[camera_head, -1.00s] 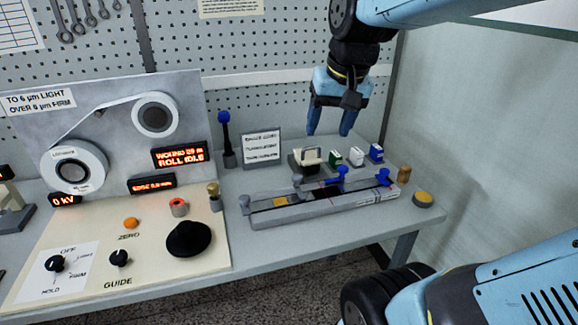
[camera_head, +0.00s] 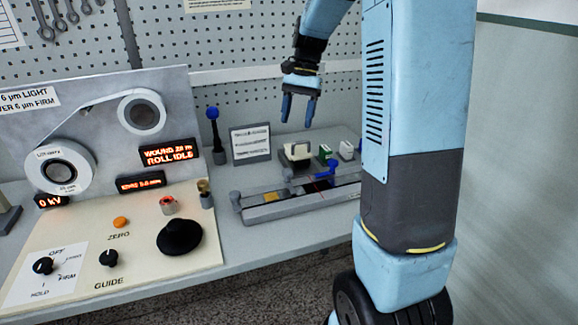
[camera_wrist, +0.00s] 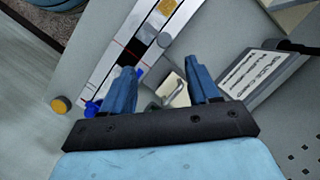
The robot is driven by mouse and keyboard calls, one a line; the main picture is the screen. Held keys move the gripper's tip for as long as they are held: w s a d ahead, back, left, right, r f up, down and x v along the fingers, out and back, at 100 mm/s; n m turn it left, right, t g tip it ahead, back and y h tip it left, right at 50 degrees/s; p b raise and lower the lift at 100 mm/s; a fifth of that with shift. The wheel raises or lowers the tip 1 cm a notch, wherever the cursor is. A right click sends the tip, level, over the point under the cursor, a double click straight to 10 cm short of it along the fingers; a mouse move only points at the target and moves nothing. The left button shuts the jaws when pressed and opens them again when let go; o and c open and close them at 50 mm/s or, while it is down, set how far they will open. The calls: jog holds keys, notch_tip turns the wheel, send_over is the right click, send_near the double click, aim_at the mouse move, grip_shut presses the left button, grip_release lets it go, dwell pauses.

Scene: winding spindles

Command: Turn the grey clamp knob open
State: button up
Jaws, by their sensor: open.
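The grey clamp knob (camera_head: 286,175) is on the long splicing rail (camera_head: 270,211), left of a blue knob (camera_head: 324,168). In the wrist view the grey knob (camera_wrist: 163,40) shows beyond my fingertips, and the blue knob (camera_wrist: 138,72) is close to one finger. My gripper (camera_head: 297,122) is open and empty, pointing down above the back of the bench, clear of the knob. In the wrist view my gripper (camera_wrist: 162,68) has its two blue fingers spread, with a cream-topped holder (camera_wrist: 172,90) visible between them. My arm hides the rail's right end in the head view.
Behind the rail stand the cream-topped holder (camera_head: 297,152), a green-and-white block (camera_head: 326,153) and a sign (camera_head: 250,143). A blue-topped post (camera_head: 213,125) rises left of the sign. A control panel with a black knob (camera_head: 180,236) lies at the left.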

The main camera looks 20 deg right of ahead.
aim_at(288, 170)
jog(key=shift+m+g, duration=0.4)
jog(key=w+x, duration=0.1)
jog(key=x, duration=0.9)
jog(key=w+f+x, duration=0.1)
jog(key=x, duration=0.4)
jog(key=shift+w+d, duration=0.25)
jog(key=shift+w, duration=0.05)
jog(key=c, duration=1)
